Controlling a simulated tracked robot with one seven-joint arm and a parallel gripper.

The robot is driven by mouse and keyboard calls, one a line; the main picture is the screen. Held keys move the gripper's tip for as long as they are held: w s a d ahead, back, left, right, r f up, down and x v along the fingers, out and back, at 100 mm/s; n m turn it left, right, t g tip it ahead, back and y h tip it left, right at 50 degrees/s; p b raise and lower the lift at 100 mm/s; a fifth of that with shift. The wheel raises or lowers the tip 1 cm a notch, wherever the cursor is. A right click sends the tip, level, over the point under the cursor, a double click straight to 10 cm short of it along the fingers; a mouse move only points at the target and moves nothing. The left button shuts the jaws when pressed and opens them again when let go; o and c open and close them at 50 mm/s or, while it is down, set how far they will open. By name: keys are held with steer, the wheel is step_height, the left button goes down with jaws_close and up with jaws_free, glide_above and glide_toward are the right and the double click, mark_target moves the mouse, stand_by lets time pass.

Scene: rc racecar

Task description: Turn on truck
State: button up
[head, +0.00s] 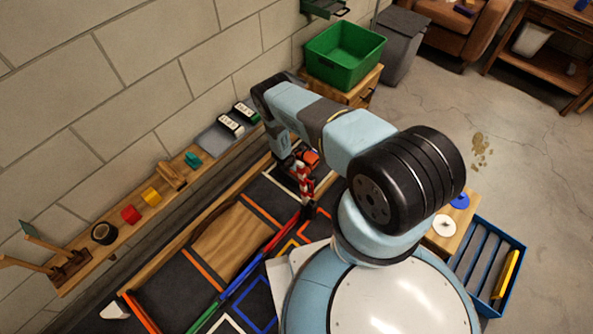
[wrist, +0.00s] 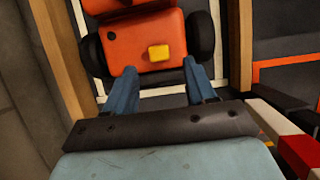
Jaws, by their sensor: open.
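The orange truck (wrist: 145,45) with dark wheels lies just beyond my fingers in the wrist view. A yellow square button (wrist: 159,52) sits on its top, and a small dark round spot is to the button's left. My gripper (wrist: 165,78) is open and empty, with one blue finger on each side of the truck's near end; I cannot tell if they touch it. In the head view the truck (head: 311,157) shows as a small orange patch beside my gripper (head: 297,165), partly hidden by my arm.
A red-and-white striped post (head: 305,185) stands close to my gripper; it also shows at the wrist view's lower right (wrist: 300,150). A wooden wall shelf (head: 130,212) holds blocks and tape. A green bin (head: 345,52) stands behind. Coloured bars line the dark mat.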

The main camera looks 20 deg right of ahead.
steer(key=shift+x, duration=2.6)
steer(key=shift+c, duration=0.4)
steer(key=shift+d, duration=0.1)
jaws_close()
